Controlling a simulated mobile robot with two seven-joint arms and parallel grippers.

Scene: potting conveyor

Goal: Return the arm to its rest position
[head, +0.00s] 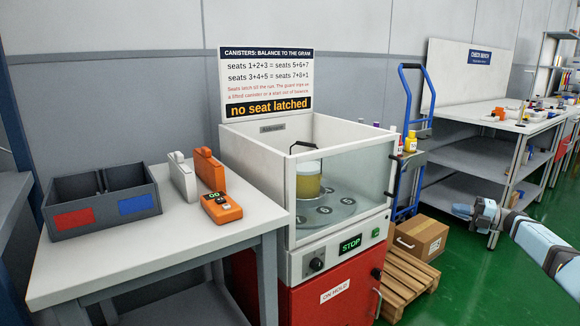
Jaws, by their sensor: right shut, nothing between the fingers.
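My right arm reaches in from the right edge, and its gripper (462,211) is shut and empty. It is over the green floor, to the right of the machine and apart from everything. My left gripper is out of view. The white machine (258,150) stands in the middle with clear guard panels. Inside, a canister (308,184) with amber contents and a dark handle stands on a numbered round plate (338,206). The sign (267,85) above reads "no seat latched", and the panel (349,244) reads "STOP".
A side table (165,248) at left holds a grey two-part bin (98,222), a white and an orange upright case, and an orange meter (221,208). A blue hand truck (412,127), a carton (421,238) on a pallet, and the check bench (470,115) stand right.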

